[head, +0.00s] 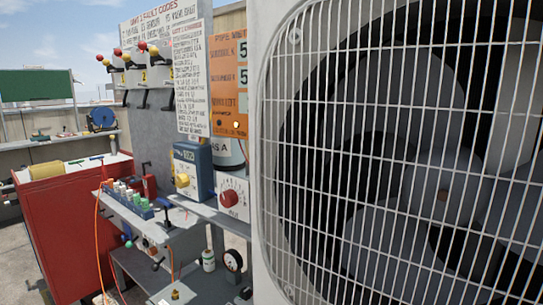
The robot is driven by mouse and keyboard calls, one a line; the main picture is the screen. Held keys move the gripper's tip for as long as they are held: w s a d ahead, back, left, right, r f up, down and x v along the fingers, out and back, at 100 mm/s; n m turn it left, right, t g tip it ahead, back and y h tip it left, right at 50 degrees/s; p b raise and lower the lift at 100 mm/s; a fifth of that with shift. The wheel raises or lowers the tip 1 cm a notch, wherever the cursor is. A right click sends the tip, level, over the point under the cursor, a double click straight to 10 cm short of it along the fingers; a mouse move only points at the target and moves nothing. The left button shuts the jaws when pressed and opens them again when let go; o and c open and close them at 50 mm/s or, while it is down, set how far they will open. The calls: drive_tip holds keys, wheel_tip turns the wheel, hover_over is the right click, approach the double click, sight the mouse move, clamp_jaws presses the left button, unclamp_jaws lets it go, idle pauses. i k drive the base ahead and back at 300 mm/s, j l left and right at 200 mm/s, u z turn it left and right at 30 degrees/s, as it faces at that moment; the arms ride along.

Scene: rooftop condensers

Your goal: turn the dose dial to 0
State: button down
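Two dials show in the head view, left of a large fan unit. A red round dial (229,198) sits on the front of a white box (235,183), with marks around it. A yellow dial (182,180) sits on the front of a blue box (196,157) just to the left. The lettering on both boxes is too small to read, so I cannot tell which is the dose dial or what either is set to. My gripper is not in view.
A condenser with a wire fan grille (410,150) fills the right side, close by. A red cabinet (68,230) stands at left. A small shelf (175,222) holds several bottles. A black gauge (233,260) sits below the dials. Orange hose hangs at left.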

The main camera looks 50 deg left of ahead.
sight(182, 181)
drive_tip(key=u, duration=1.75)
